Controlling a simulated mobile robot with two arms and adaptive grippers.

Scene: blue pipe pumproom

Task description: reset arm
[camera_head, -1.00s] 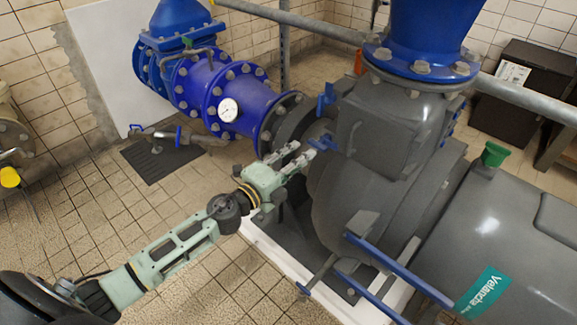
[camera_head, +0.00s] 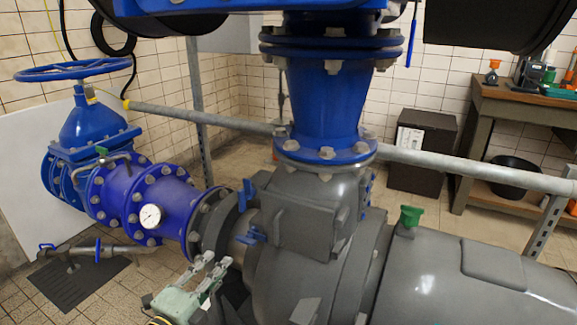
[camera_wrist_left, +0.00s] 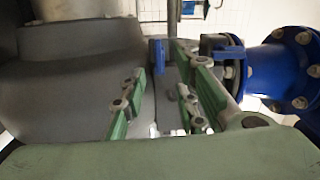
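My left gripper (camera_head: 212,262) is pale green with grey fingers and shows at the bottom of the head view, in front of the grey pump (camera_head: 300,235). Its fingers are apart, with nothing held between them. In the left wrist view the gripper (camera_wrist_left: 158,72) shows two green-sided fingers with a gap; a small blue lever (camera_wrist_left: 158,52) shows beyond that gap. Most of my left arm is below the head view. My right arm and gripper are not in view.
A blue pipe with a gauge (camera_head: 151,216) runs left of the pump. A grey rail (camera_head: 450,162) crosses behind. A wooden workbench (camera_head: 500,105) and a dark box (camera_head: 420,150) stand at the back right.

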